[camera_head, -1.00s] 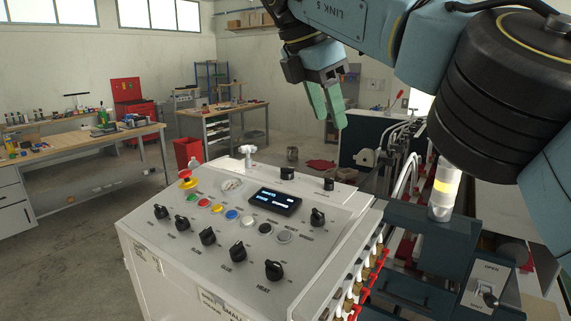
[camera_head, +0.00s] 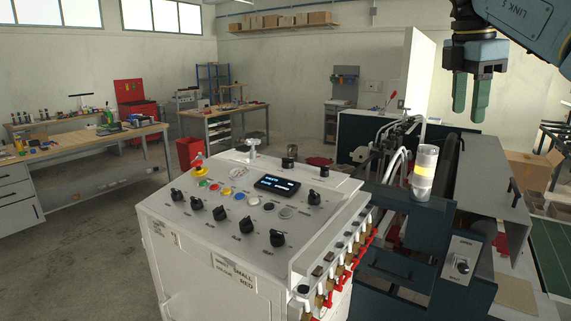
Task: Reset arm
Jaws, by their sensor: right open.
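My right gripper (camera_head: 469,112) hangs at the upper right of the head view with its green fingers pointing down and a gap between them. It is open and empty, raised above the dark machine and touching nothing that I can see. My left gripper is not in view. The white control cabinet (camera_head: 200,258) stands in the middle, with a sloped panel of black knobs, coloured buttons and a small lit display (camera_head: 277,184).
A signal light (camera_head: 424,172) stands on the dark machine (camera_head: 405,225), right of the cabinet, below my right gripper. Red-handled valves (camera_head: 352,257) line the cabinet's right side. Workbenches (camera_head: 90,145) and a red bin (camera_head: 190,153) are farther back. Grey floor is clear at left.

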